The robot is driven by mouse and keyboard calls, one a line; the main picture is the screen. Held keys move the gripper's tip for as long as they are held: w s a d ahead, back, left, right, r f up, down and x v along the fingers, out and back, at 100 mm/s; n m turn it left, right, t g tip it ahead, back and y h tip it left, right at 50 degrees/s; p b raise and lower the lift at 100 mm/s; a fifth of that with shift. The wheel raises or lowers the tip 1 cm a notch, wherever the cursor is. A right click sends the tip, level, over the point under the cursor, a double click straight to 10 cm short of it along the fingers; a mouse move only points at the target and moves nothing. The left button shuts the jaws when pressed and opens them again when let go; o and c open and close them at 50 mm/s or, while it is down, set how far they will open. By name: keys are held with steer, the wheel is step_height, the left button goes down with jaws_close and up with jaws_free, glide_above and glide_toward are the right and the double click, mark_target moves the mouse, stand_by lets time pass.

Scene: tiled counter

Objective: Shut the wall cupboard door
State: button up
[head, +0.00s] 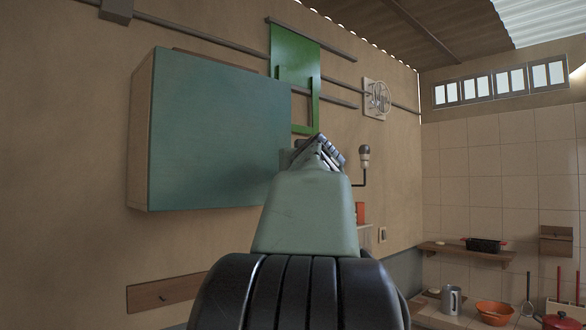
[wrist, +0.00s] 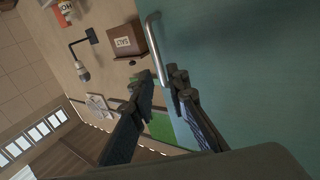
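The wall cupboard's side (head: 140,135) is pale wood, and its teal door (head: 215,130) faces me at the left in the head view. I cannot tell how far the door stands open. In the wrist view the door (wrist: 255,60) fills the right side. A metal bar handle (wrist: 153,45) runs along its edge. My gripper (head: 322,150) is by the door's right edge in the head view, partly hidden by my arm. In the wrist view my gripper (wrist: 156,82) is open, its fingers apart, with the handle's near end showing between the fingertips. Contact is unclear.
A lamp (head: 364,155) sticks out to the right. A small wooden box (wrist: 127,43) is near the handle. A shelf (head: 465,252) stands further right.

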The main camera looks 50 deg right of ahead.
steer(key=shift+v, duration=0.9)
steer(key=shift+w, duration=0.1)
